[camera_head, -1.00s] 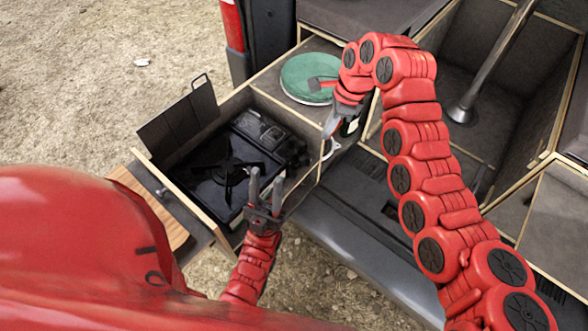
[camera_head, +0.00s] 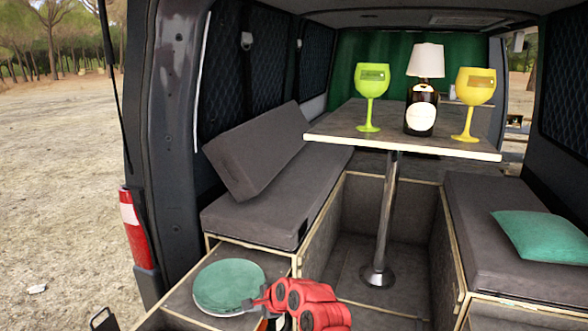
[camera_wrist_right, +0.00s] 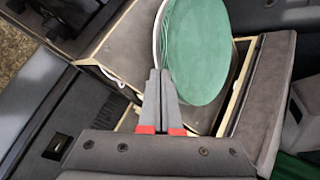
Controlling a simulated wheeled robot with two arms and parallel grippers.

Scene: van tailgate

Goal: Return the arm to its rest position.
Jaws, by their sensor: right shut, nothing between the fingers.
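My right arm (camera_head: 303,302) shows as red links at the bottom of the head view, just right of a green plate (camera_head: 229,286). My left gripper and arm are not in view.
The plate lies on a grey drawer top (camera_head: 185,302) at the van's rear. A table (camera_head: 345,130) on a metal post (camera_head: 386,215) holds a green glass (camera_head: 370,95), a yellow glass (camera_head: 472,100) and a bottle lamp (camera_head: 421,108). A cushion (camera_head: 543,237) lies on the right bench.

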